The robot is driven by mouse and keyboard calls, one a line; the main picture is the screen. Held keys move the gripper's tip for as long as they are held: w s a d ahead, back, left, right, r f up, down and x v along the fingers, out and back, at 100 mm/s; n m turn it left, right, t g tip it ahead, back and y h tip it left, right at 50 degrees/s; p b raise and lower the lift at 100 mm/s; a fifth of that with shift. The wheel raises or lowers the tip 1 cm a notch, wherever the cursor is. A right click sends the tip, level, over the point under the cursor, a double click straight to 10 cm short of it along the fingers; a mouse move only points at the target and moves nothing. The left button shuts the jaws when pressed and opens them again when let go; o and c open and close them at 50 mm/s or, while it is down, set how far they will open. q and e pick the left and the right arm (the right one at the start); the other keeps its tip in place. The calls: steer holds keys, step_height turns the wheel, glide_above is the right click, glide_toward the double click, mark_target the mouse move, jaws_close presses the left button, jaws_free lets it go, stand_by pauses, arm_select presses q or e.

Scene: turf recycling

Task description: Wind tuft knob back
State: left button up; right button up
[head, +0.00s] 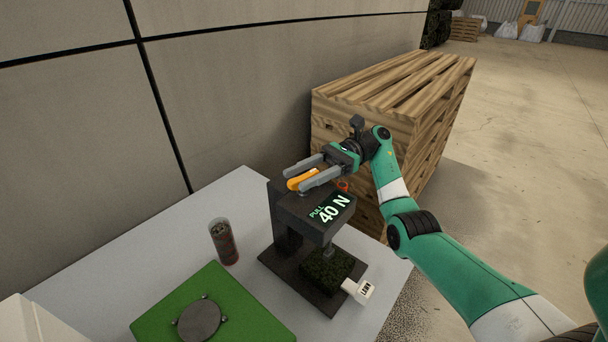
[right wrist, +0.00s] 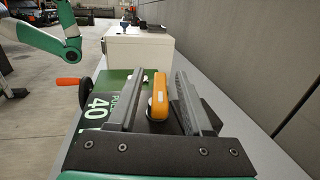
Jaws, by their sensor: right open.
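The tuft tester is a dark press stand (head: 284,212) with a lit "PULL 40 N" display (head: 330,207). An elongated orange knob (head: 302,182) sits on its top. My right gripper (head: 298,177) is open, its two grey fingers on either side of the knob. In the right wrist view the orange knob (right wrist: 158,101) stands between the open fingers, with a gap to the right finger; contact with the left one is unclear. A dark green turf piece (head: 326,266) lies under the press head, with a white lettered tag (head: 358,291) in front. My left gripper is out of view.
A red-orange crank handle (right wrist: 68,84) sticks out from the tester's side. A jar with dark contents (head: 223,242) and a green plate with a grey disc (head: 245,317) are on the grey table (head: 190,232). Stacked pallets (head: 420,110) stand behind, beside the wall.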

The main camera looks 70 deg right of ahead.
mark_target(305, 176)
steer(key=shift+r, duration=0.15)
step_height(305, 176, up, 4)
steer(key=shift+s+a+f+p, duration=0.1)
steer(key=shift+s+a+p, duration=0.05)
steer(key=shift+p, duration=0.85)
steer(key=s+a+r+p, duration=0.4)
steer(key=s+a+r, duration=0.5)
steer(key=a, duration=0.1)
steer(key=shift+a, duration=0.15)
